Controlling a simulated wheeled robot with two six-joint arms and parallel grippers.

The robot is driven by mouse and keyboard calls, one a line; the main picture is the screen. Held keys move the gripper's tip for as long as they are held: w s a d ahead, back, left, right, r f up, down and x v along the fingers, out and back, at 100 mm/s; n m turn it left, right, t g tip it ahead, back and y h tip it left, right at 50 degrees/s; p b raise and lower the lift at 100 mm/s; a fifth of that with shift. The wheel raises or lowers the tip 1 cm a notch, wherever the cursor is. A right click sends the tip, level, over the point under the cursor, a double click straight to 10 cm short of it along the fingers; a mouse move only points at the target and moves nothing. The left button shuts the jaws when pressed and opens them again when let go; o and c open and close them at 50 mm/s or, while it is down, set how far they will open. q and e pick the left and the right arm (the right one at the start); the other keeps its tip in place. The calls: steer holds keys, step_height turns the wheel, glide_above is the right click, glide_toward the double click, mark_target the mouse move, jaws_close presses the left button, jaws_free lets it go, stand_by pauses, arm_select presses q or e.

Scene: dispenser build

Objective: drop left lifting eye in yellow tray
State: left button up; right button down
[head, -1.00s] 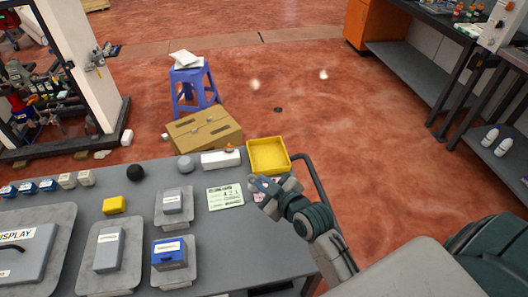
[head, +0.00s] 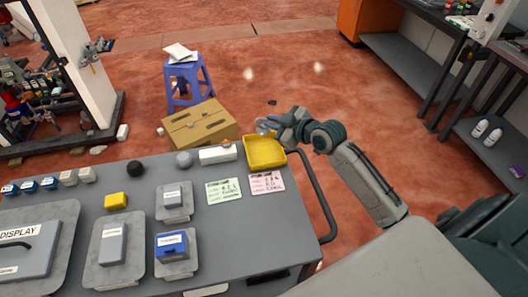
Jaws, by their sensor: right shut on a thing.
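The yellow tray (head: 266,160) sits at the far right corner of the grey bench top, and its visible floor looks empty. My right gripper (head: 270,124) is above the tray's back edge, with its arm coming in from the right. It is shut on a small grey piece, which seems to be the lifting eye (head: 262,127); its shape is small and partly covered by the fingers. I cannot tell its exact height above the tray. My left gripper does not show.
A green card (head: 223,191) and a pink card (head: 266,183) lie in front. A cardboard box (head: 200,126) and blue stool (head: 187,82) are behind the bench. A dark rail (head: 318,192) runs along its right end.

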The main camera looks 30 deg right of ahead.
step_height(320, 180, down, 5)
steer(key=b, duration=0.3)
steer(key=shift+f+b, duration=0.1)
steer(key=shift+b, duration=0.2)
steer(key=c, duration=1.4)
jaws_free()
steer(key=shift+c, duration=0.2)
steer(key=v, duration=1)
steer(key=shift+s+r, duration=0.25)
steer(key=shift+s, duration=0.05)
steer(key=shift+s+d, duration=0.1)
steer(key=shift+d, duration=0.05)
